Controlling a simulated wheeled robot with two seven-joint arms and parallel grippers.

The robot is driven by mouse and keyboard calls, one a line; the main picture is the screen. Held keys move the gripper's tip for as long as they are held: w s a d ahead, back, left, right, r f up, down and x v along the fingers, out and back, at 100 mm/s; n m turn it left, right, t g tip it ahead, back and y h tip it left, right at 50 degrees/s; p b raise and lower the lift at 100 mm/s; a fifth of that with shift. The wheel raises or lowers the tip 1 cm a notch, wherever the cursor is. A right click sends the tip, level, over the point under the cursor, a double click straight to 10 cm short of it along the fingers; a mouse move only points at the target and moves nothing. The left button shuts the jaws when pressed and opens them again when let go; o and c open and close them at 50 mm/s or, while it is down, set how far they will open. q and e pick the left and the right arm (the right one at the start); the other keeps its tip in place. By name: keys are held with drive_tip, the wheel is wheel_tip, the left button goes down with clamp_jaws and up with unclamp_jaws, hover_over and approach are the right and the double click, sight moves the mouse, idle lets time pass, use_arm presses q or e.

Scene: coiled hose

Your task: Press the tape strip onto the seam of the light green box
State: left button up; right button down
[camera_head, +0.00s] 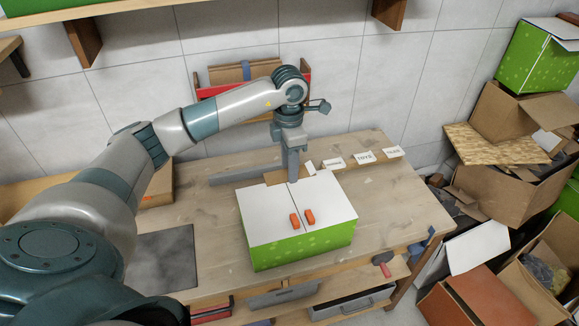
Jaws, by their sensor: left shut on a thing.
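The light green box (300,248) stands on the wooden table with its white top flaps closed. The seam (298,205) runs between the flaps from the back edge to the front. My left gripper (292,178) points down over the back end of the seam. It is shut on a tan strip (274,178), which looks like the tape and shows just left of the fingertips at the box's back edge. The fingers hide part of the strip, and I cannot tell whether it touches the box. My right gripper is out of view.
A grey bar (235,175) and white label cards (364,158) are behind the box. A dark mat (168,258) lies left. Cardboard boxes (508,130) crowd the right.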

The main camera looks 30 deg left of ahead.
use_arm(q)
drive_tip(key=shift+f+b, duration=2)
drive_tip(key=shift+f, duration=0.6)
drive_tip(key=shift+f+b, duration=0.8)
drive_tip(key=shift+f, duration=0.15)
drive_tip(key=shift+s+f, duration=0.1)
drive_tip(key=shift+f, duration=0.05)
idle(0.6)
drive_tip(key=o, duration=1.1)
drive_tip(key=shift+r, duration=0.2)
wheel_tip(320, 180, up, 17)
drive_tip(key=b, duration=0.4)
hover_over(289, 192)
drive_tip(key=shift+r, duration=0.2)
drive_tip(key=shift+f, duration=0.1)
